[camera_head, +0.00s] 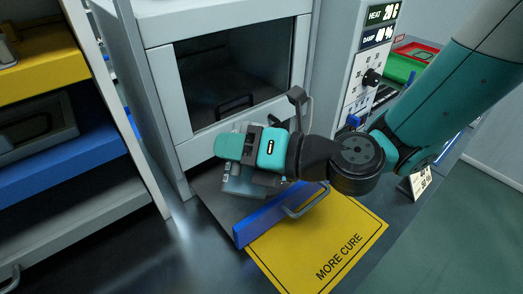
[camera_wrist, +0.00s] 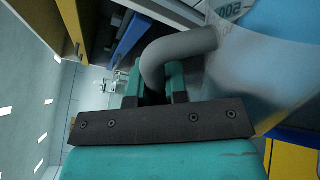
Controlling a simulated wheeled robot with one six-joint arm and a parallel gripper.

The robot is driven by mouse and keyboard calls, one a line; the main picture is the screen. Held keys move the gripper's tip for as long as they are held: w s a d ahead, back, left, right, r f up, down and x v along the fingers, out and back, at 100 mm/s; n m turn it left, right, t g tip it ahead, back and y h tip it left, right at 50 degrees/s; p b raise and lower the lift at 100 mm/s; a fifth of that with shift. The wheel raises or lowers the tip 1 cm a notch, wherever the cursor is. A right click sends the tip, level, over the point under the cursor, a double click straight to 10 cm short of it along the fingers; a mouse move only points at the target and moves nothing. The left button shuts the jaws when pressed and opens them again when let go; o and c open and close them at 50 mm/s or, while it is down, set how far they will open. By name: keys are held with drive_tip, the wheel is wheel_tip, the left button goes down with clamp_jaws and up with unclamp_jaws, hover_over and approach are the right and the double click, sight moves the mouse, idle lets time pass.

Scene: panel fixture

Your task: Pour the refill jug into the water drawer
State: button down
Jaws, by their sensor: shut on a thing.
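My gripper (camera_head: 248,150) is shut on the grey handle of the refill jug (camera_head: 243,184). The jug is translucent and partly hidden under my gripper in the head view. In the wrist view, the gripper (camera_wrist: 163,84) fingers close around the curved handle, and the clear jug body (camera_wrist: 270,60) with a "500" mark fills the upper right. The water drawer (camera_head: 272,214) has a blue front with a grey handle and stands pulled out below the cabinet. The jug is over the drawer's inner side. Its tilt and any flow of water cannot be made out.
A yellow "MORE CURE" mat (camera_head: 335,245) lies in front of the drawer. A control panel (camera_head: 372,75) with displays and a knob stands at right.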

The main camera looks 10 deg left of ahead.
drive_tip(key=shift+w+r+m+p, duration=0.15)
drive_tip(key=shift+r+m+p, duration=0.2)
drive_tip(key=shift+p, duration=0.35)
idle(0.5)
drive_tip(key=shift+w+f, duration=0.1)
idle(0.6)
